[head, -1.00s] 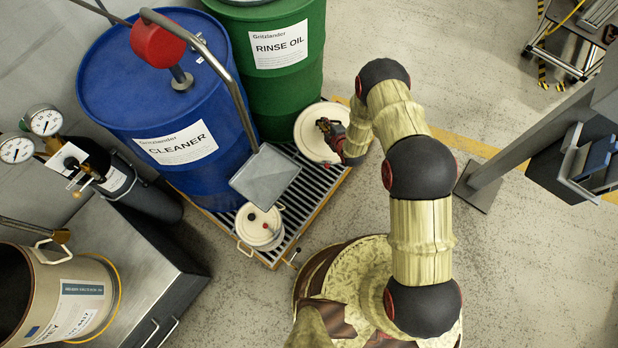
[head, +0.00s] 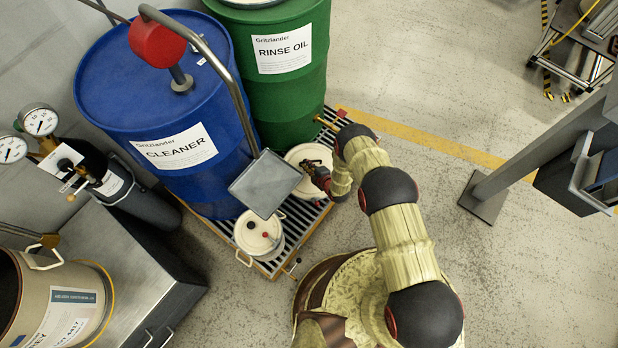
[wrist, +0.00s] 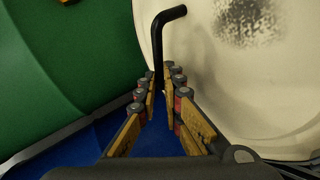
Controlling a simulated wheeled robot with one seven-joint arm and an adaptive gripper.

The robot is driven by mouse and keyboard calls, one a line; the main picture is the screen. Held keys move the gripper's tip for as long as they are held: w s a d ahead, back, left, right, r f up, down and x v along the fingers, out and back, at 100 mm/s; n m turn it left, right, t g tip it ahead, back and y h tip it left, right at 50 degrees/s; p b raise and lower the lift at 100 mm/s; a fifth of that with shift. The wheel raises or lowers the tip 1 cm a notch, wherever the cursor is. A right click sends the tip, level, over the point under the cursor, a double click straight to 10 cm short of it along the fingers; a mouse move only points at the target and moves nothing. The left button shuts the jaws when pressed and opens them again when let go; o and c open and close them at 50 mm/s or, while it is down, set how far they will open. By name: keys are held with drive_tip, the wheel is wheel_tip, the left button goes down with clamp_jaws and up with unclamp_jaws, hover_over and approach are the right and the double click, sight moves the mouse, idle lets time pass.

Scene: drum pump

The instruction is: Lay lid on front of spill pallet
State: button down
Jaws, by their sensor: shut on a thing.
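The cream round lid (head: 296,156) is by the green drum's base, over the right part of the spill pallet (head: 322,205) as seen in the head view. The metal tray at the blue drum hides part of its left side. My gripper (head: 316,168) is at the lid. In the wrist view, my gripper (wrist: 164,90) is shut on the lid's black bent handle (wrist: 157,45). The lid (wrist: 225,90) fills the right side there, with a dark speckled patch. I cannot tell whether the lid touches the slats.
The blue drum (head: 150,110) and green drum (head: 285,100) stand on the pallet's back. A small cream pail (head: 258,235) stands at its front, under the metal tray (head: 265,183).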

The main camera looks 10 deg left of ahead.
wheel_tip(320, 180, down, 7)
drive_tip(key=b, duration=0.3)
drive_tip(key=shift+f, duration=0.15)
drive_tip(key=c, duration=1.9)
unclamp_jaws()
drive_tip(key=p+v, duration=0.5)
drive_tip(key=v, duration=0.7)
